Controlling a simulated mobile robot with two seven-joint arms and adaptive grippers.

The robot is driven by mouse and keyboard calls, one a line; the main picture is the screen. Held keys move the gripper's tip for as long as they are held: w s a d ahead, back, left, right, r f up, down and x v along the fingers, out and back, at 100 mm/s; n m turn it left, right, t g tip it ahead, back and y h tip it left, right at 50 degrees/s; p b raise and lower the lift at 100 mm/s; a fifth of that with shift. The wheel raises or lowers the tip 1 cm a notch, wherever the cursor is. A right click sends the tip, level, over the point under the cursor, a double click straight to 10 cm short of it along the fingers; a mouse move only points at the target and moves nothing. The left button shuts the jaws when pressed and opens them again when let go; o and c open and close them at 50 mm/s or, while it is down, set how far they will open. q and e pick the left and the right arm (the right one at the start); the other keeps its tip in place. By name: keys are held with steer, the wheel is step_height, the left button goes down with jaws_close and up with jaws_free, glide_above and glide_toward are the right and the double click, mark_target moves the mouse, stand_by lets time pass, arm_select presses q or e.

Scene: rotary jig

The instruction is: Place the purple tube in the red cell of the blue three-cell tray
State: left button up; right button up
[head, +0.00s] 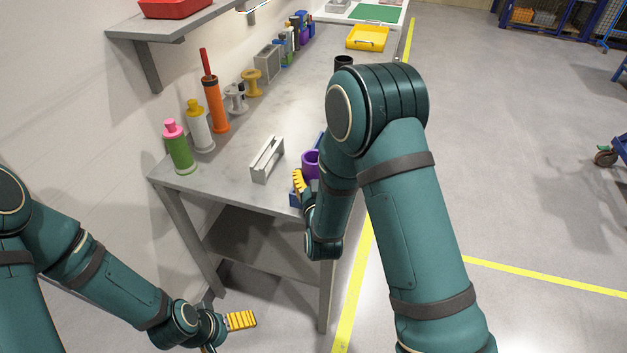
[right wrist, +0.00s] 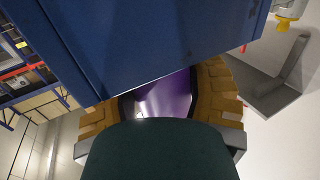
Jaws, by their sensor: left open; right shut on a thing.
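The purple tube (head: 311,160) is at the front right of the bench, beside my right arm. My right gripper (head: 299,184) is shut on it; in the right wrist view the purple tube (right wrist: 168,98) shows between the yellow finger pads. The blue tray (head: 294,199) is mostly hidden behind my right arm and gripper. A large blue surface, seemingly the tray (right wrist: 130,45), fills the upper right wrist view. The red cell is not visible, and I cannot tell whether the tube is inside a cell. My left gripper (head: 228,333) is open and empty, low in front of the bench.
A grey slotted holder (head: 267,160) stands left of the tube. A black cup (head: 344,62) and yellow tray (head: 368,38) are farther back. The bench's middle is clear.

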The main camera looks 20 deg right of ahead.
steer(key=shift+f, duration=0.55)
steer(key=o, duration=1.3)
steer(key=shift+f, duration=0.1)
